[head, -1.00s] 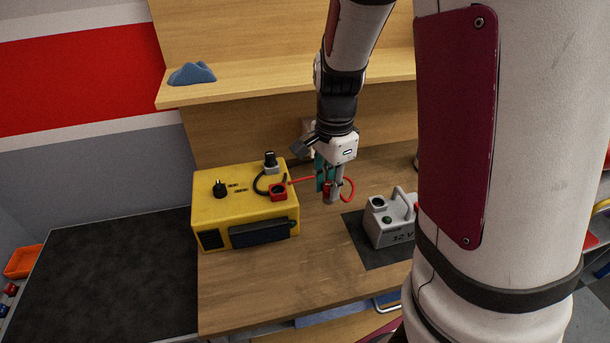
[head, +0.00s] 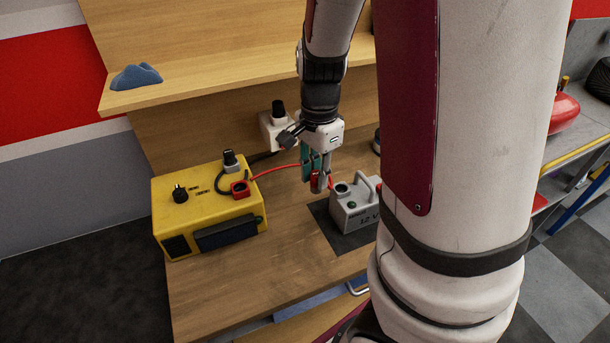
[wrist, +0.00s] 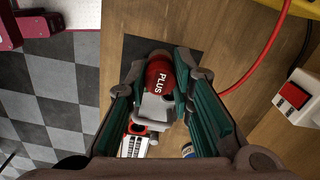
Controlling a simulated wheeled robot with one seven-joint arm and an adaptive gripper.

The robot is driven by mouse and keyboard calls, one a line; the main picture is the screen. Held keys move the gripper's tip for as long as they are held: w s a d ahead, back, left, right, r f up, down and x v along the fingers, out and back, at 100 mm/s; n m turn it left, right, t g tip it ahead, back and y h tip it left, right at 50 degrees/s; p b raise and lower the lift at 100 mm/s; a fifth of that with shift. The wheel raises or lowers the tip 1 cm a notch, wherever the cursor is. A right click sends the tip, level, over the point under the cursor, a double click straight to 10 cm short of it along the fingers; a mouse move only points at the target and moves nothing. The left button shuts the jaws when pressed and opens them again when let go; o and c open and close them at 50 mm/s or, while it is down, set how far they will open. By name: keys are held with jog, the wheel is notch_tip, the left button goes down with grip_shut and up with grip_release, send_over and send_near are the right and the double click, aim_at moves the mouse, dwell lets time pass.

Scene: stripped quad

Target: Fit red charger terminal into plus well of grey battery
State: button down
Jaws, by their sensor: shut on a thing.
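The red charger terminal (wrist: 160,75), marked PLUS, is between the fingers of my gripper (wrist: 158,85) in the wrist view. In the head view my gripper (head: 320,185) is shut on the red terminal (head: 314,178), and a red cable runs from it towards the yellow charger (head: 212,205). The grey battery (head: 367,219), with a carrying handle and 12 V on its front, stands just right of my gripper. A dark round well (head: 342,188) shows on its top; I cannot read its sign. The terminal is apart from it. In the wrist view the battery (wrist: 153,112) is partly hidden behind the terminal.
A dark mat (head: 335,235) lies under the battery. The charger has a red holder (head: 240,189) and a grey-and-black terminal (head: 231,161) on top. A shelf (head: 220,70) overhangs the back. The bench front (head: 250,285) is clear.

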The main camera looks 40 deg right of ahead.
jog(key=s+d+m+b, duration=0.1)
jog(key=s+d, duration=0.1)
jog(key=d, duration=0.8)
jog(key=shift+s+d+b, duration=0.15)
jog(key=shift+b, duration=0.2)
jog(key=s+d+m+b, duration=0.1)
jog(key=s+d+b, duration=0.1)
jog(key=d, duration=0.7)
jog(key=shift+d+m, duration=0.15)
jog(key=shift+m, duration=0.15)
